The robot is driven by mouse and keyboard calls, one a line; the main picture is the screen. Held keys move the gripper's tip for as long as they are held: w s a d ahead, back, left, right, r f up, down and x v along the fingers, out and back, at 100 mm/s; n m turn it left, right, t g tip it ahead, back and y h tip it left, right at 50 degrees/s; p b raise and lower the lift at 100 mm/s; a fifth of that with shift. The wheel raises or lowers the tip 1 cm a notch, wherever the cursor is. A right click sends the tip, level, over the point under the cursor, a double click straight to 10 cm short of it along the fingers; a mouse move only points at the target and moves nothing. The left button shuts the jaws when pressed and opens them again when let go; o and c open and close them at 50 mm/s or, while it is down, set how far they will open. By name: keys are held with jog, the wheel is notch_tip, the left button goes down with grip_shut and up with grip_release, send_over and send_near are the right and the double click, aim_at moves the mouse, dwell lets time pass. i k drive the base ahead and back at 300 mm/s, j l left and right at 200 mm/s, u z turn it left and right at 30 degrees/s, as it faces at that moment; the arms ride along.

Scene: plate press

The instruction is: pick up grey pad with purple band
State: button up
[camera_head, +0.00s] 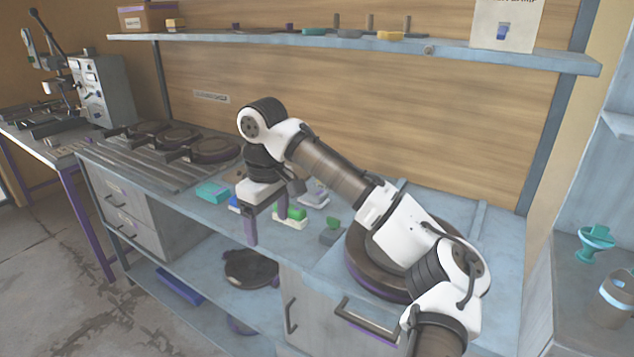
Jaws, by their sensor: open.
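A light grey pad with a purplish band (314,197) lies on the blue-grey worktop, just right of my gripper; at this size the band is faint. My gripper (267,224) points down over the front part of the worktop. Its two purple-tipped fingers are apart, with nothing visible between them. The pad is outside the fingers, behind and to the right of the right finger. Whether the fingertips touch the worktop cannot be told.
A teal pad (212,191) and a blue piece (234,203) lie left of my gripper. A green-and-white pad (291,216) is close by the right finger. A grey-green block (331,233) and a large round press plate (364,281) stand to the right.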

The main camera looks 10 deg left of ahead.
aim_at(317, 197)
jog(key=i, duration=1.1)
